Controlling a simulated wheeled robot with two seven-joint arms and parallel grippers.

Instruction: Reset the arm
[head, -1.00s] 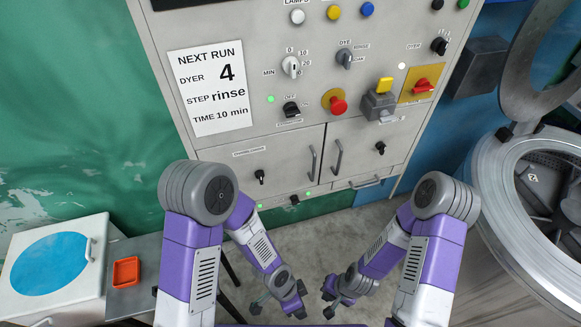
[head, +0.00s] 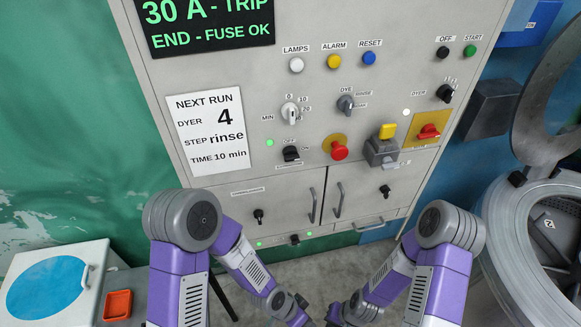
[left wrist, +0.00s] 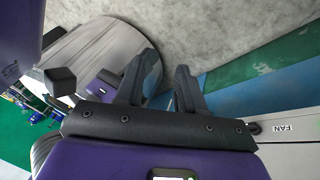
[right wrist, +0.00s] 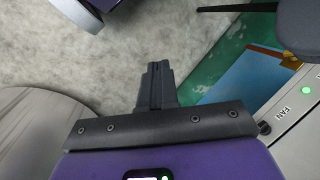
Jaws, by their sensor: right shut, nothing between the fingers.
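My left gripper (left wrist: 167,75) is open in the left wrist view, its two dark fingers apart with nothing between them. My right gripper (right wrist: 157,68) is shut and empty in the right wrist view, its fingers together over the pale floor. In the head view both purple arms are folded low in front of the control cabinet (head: 285,215), with the forearms angled in toward each other. The gripper ends are at the bottom edge, partly cut off. Neither gripper is seen touching anything.
The cabinet carries knobs, a red stop button (head: 339,151), coloured push buttons and a "NEXT RUN" sheet (head: 212,133). A steel drum (head: 500,215) with an open lid stands at the right. A white box with a blue disc (head: 48,285) and an orange tray (head: 118,304) are at lower left.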

